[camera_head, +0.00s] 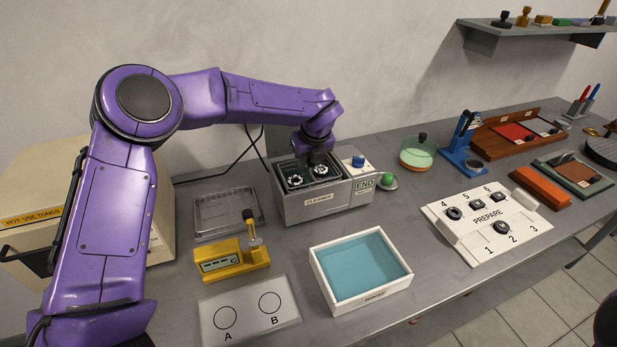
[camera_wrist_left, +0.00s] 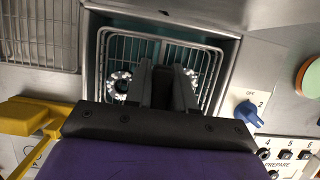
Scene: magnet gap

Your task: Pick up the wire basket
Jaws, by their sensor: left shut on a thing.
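The wire basket (camera_wrist_left: 103,60) sits inside the tank of the grey box marked CLEANER (camera_head: 320,203). Two round beaded metal pieces lie in the basket, one on the left (camera_head: 295,181) and one on the right (camera_head: 320,170). My left gripper (camera_head: 311,160) points down into the tank. In the left wrist view its dark fingers (camera_wrist_left: 162,72) are between the two round pieces and shut on the middle of the basket. The fingers hide the exact place of the grasp. My right gripper is not in view.
An empty wire-mesh tray (camera_head: 228,212) lies left of the cleaner. A yellow device (camera_head: 230,262), a plate marked A and B (camera_head: 248,322) and a white-rimmed blue tray (camera_head: 326,283) are in front. A blue knob (camera_head: 357,162) is on the cleaner's right.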

